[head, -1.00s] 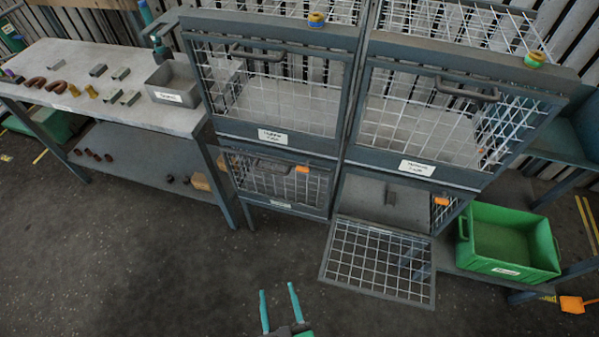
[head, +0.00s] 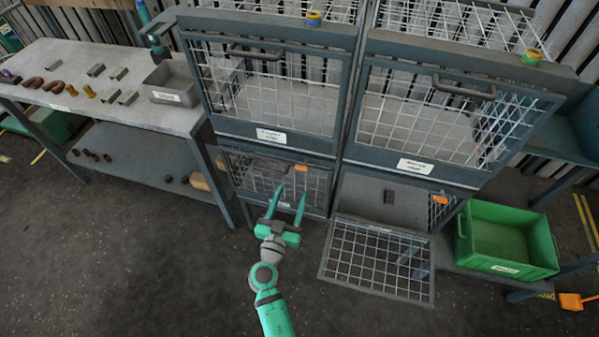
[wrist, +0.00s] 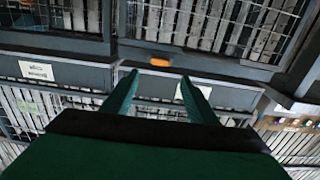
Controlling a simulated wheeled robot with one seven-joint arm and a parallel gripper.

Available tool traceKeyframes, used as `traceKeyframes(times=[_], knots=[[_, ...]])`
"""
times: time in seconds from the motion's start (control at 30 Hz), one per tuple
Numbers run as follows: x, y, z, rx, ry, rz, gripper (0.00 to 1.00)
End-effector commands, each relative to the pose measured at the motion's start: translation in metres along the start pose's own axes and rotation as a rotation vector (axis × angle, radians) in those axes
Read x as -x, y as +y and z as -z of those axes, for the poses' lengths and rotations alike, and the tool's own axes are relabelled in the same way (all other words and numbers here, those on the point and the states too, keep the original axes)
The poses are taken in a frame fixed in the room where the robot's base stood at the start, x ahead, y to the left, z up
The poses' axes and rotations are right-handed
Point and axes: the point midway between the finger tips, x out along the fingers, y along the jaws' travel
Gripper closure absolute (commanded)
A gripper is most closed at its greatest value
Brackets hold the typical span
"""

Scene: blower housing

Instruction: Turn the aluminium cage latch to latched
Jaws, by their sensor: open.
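My gripper (head: 289,193) is open and empty, its two teal fingers pointing toward the lower left cage (head: 328,188). That cage's mesh door is closed, and a small orange latch (head: 301,168) sits at its top edge, just beyond my fingertips. In the wrist view an orange latch (wrist: 159,62) lies ahead of the gap between my fingers (wrist: 159,78); no contact is visible. Another orange latch (head: 440,200) is at the lower right cage, whose mesh door (head: 378,262) hangs down open. The cage labels are too blurred to read, so I cannot tell which is aluminium.
Two upper cages have closed mesh doors with handles (head: 464,87). A green crate (head: 505,267) stands at the right. A workbench (head: 60,102) with small parts and a grey bin (head: 172,85) is at the left. The floor in front is clear.

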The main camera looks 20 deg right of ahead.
Motion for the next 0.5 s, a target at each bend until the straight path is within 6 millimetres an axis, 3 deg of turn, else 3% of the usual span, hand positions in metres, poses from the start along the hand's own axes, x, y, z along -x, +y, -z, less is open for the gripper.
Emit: traceKeyframes(times=[0.5], knots=[[-0.082,0.0,0.001,0.0,0.0,0.001,0.47]])
